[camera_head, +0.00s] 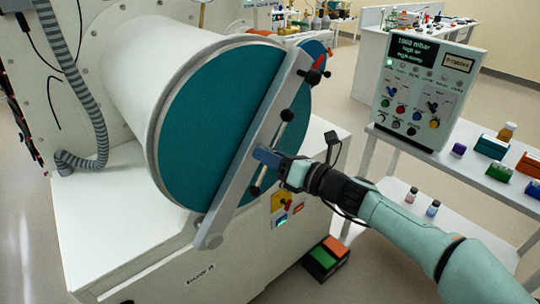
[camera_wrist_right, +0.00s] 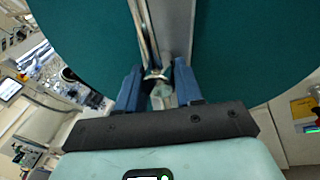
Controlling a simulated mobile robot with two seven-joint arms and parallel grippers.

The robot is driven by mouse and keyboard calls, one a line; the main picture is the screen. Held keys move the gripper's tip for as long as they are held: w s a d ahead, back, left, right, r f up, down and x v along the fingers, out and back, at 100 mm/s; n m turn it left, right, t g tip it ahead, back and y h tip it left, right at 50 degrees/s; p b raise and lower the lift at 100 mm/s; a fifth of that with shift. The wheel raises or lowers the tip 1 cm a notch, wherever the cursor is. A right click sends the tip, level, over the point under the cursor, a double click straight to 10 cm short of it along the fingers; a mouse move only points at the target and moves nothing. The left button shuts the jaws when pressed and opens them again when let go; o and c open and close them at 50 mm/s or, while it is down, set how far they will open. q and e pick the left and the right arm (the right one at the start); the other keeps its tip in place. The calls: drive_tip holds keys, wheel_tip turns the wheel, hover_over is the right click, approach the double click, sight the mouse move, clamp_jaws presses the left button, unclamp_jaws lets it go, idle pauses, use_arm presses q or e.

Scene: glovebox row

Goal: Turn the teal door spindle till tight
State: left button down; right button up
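The round teal door (camera_head: 220,115) closes the end of a white cylinder, with a grey crossbar (camera_head: 243,165) slanting over it. The door spindle's metal bar (camera_head: 279,132) stands in front of the crossbar, with a black knob near each end. My right gripper (camera_head: 266,157) is at the middle of the spindle, fingers towards the door. In the right wrist view, its two blue fingers (camera_wrist_right: 158,85) stand apart on either side of the spindle hub (camera_wrist_right: 162,90); a narrow gap shows beside the left finger. My left gripper is in neither view.
A control panel (camera_head: 415,90) stands on a white table at right with small boxes and bottles. A green and orange box (camera_head: 326,258) lies on the floor. A striped hose (camera_head: 75,85) hangs at left.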

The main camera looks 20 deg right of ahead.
drive_tip(key=v, duration=1.3)
drive_tip(key=shift+s, duration=0.2)
drive_tip(key=shift+f, duration=0.1)
drive_tip(key=s+a+f+n+g+h+p, duration=0.15)
drive_tip(key=f+n+g, duration=0.35)
drive_tip(key=f, duration=1.1)
drive_tip(key=s+a+f+n+g+h+p, duration=0.1)
drive_tip(key=a+f+n+g+h+p, duration=0.25)
drive_tip(key=f, duration=1.25)
drive_tip(key=s+a+f+n+g+p, duration=0.2)
drive_tip(key=s+a+f+n+g, duration=0.1)
drive_tip(key=s+f+n, duration=0.6)
drive_tip(key=s+a+f+n+g+h+p, duration=0.1)
drive_tip(key=s+a+f+n+g+p, duration=0.2)
drive_tip(key=s+f+n, duration=0.6)
drive_tip(key=s+a+n+g, duration=0.1)
drive_tip(key=s+a+n, duration=0.1)
drive_tip(key=s+n, duration=0.2)
drive_tip(key=shift+f+n, duration=0.4)
drive_tip(key=shift+n, duration=0.05)
drive_tip(key=shift+g, duration=0.25)
